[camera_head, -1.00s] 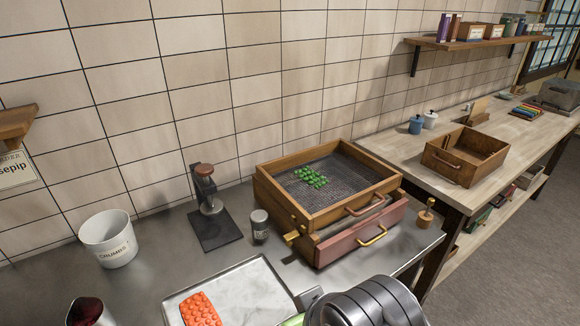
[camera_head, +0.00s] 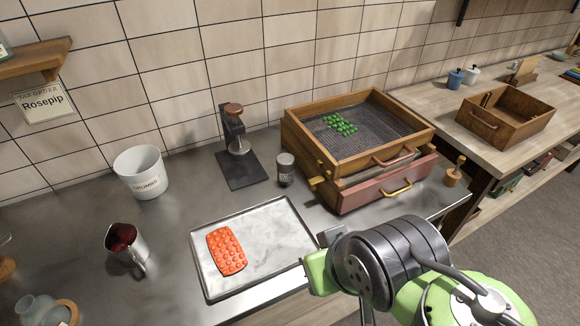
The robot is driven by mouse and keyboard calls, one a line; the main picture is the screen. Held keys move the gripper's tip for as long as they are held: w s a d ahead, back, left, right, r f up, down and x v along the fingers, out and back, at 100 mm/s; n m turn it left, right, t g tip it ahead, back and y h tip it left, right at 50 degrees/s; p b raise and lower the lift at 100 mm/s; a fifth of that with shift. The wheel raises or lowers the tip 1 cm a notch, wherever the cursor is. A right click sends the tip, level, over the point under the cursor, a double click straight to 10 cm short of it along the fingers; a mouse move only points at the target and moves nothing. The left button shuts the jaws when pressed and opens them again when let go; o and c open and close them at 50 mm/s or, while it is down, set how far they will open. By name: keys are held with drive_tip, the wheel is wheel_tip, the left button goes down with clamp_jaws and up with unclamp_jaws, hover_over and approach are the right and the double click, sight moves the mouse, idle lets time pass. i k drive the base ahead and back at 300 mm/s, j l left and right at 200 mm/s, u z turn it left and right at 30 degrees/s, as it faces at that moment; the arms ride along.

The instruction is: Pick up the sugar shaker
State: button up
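The sugar shaker (camera_head: 286,169) appears to be the small dark cylinder with a grey top standing upright on the steel counter. It stands between the black-based press and the wooden drawer box. My gripper (camera_head: 322,262) is at the lower middle, in front of the drawer box and by the right edge of the tray. It is below and to the right of the shaker in the picture, apart from it. Its green and grey parts show, but the wrist hides much of the fingers, so its opening is unclear.
A marble-look tray (camera_head: 273,232) holds an orange mold (camera_head: 226,250). A press (camera_head: 236,150), white bucket (camera_head: 141,172), metal jug (camera_head: 127,246) and glass vessel (camera_head: 42,310) share the counter. The wooden sieve box (camera_head: 330,160) with green pieces stands close right of the shaker.

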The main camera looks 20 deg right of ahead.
sight(285, 162)
drive_tip(key=l+u, duration=0.2)
drive_tip(key=u, duration=0.2)
drive_tip(key=l+u, duration=0.15)
drive_tip(key=u, duration=0.2)
drive_tip(key=l+u, duration=0.15)
drive_tip(key=u, duration=0.25)
drive_tip(key=k+l+u, duration=0.15)
drive_tip(key=u, duration=0.2)
